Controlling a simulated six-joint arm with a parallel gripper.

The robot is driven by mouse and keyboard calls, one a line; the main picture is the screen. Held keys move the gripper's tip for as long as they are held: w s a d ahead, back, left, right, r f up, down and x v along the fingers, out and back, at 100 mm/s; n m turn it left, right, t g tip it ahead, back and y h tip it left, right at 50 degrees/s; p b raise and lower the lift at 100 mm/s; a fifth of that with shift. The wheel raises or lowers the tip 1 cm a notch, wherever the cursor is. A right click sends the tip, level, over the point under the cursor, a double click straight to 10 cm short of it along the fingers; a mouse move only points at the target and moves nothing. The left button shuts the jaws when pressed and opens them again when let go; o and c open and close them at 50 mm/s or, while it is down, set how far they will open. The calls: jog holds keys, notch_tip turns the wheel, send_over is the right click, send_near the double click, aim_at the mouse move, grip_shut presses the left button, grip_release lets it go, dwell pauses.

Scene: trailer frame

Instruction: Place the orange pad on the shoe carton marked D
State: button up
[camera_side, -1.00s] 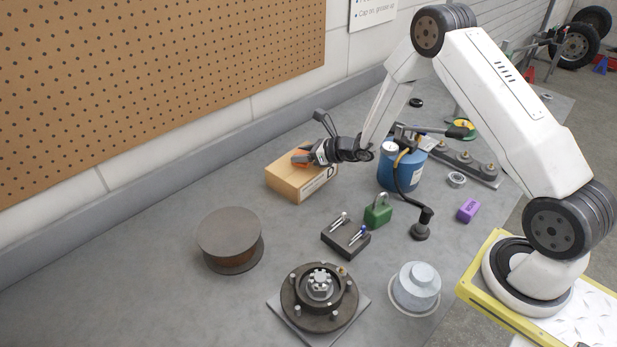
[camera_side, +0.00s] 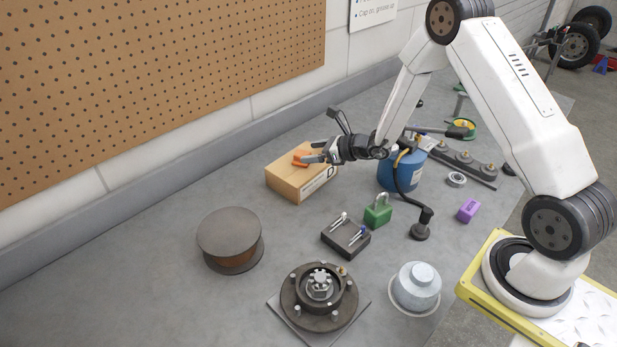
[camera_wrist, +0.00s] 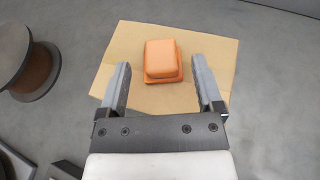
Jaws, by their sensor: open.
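The orange pad (camera_side: 300,158) rests on top of the tan shoe carton (camera_side: 289,183), whose front face carries the letter D. In the wrist view the pad (camera_wrist: 162,61) lies flat near the middle of the carton's top (camera_wrist: 113,63), ahead of the fingertips. My gripper (camera_side: 316,152) is open and empty, just to the right of the pad in the side view. In the wrist view its two fingers (camera_wrist: 162,78) stand apart, with clear space between them and the pad. The pad's underside is hidden.
A blue canister (camera_side: 399,172) stands right of the carton. A green padlock (camera_side: 378,212), a dark block with bolts (camera_side: 345,238), a hub (camera_side: 319,299) and a brown spool (camera_side: 230,239) stand in front. A pegboard wall (camera_side: 150,80) is behind.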

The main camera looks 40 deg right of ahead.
jog(key=v, duration=0.8)
jog(key=shift+s, duration=0.2)
jog(key=shift+r, duration=0.1)
jog(key=s+a+r+n+g+y, duration=0.2)
jog(key=s+a+n+g, duration=0.9)
jog(key=n, duration=0.5)
jog(key=s+r+n+h, duration=0.1)
jog(key=s+n+h, duration=0.2)
jog(key=n, duration=0.4)
jog(key=s+r+n+t+h, duration=0.1)
jog(key=s+r+n+h, duration=0.1)
jog(key=n, duration=0.6)
jog(key=shift+s+d+h, duration=0.45)
jog(key=shift+s+h, duration=0.2)
jog(key=shift+h, duration=0.35)
